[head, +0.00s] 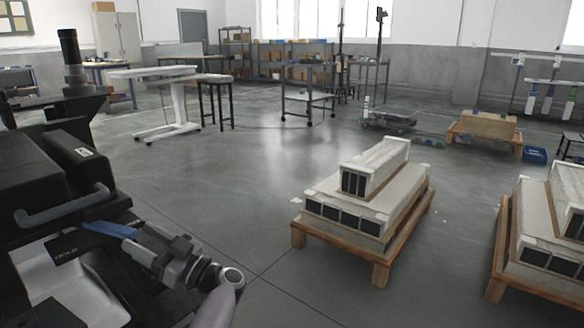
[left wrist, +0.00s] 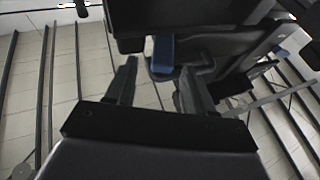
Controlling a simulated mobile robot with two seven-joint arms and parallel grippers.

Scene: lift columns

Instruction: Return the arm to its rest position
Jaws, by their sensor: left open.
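My left arm enters the head view at the bottom, its pale link and grey wrist in the lower left. My left gripper (head: 138,243) points left, close to a large black machine-like body. In the left wrist view, the two dark fingers of the left gripper (left wrist: 158,66) stand apart. A small blue part (left wrist: 163,54) shows past the fingertips, in front of dark surfaces. A blue piece (head: 106,229) also shows near the gripper in the head view; I cannot tell whether they touch. Nothing is visibly held. My right gripper is not in view.
The black body (head: 45,170) with a grey-blue handle (head: 65,206) fills the left, crowding the gripper. Pallets with pale stacked blocks (head: 345,207) stand to the right. A white height-adjustable table (head: 165,110) stands farther back. The grey floor (head: 230,190) between is clear.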

